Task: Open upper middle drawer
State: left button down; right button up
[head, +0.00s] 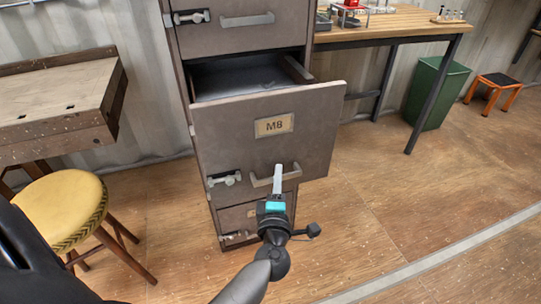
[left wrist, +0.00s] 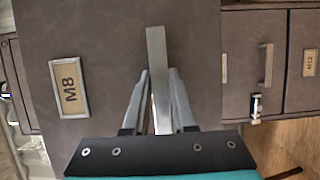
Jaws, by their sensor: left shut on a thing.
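The grey drawer labelled M8 (head: 235,137) stands pulled out of the metal cabinet (head: 183,85), with its dark inside (head: 238,76) showing behind the front. The drawer front also fills much of the left wrist view (left wrist: 105,30). My right gripper is not in view.
A shut drawer (head: 250,12) is above and another (head: 240,217) below, labelled M12 in the left wrist view (left wrist: 309,63). A yellow stool (head: 62,207) and a wooden desk (head: 55,105) stand left. A workbench (head: 400,22) and green bin (head: 432,95) stand right.

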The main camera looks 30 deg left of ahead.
pick_arm(q)
jog(key=s+d+p, duration=0.1)
jog(key=s+d, duration=0.5)
jog(key=d, duration=0.2)
jog(key=shift+s, duration=0.4)
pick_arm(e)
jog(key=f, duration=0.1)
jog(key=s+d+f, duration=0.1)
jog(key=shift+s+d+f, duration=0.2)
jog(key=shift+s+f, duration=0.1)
pick_arm(q)
jog(key=c, duration=0.7)
grip_release()
jog(key=shift+s, duration=0.1)
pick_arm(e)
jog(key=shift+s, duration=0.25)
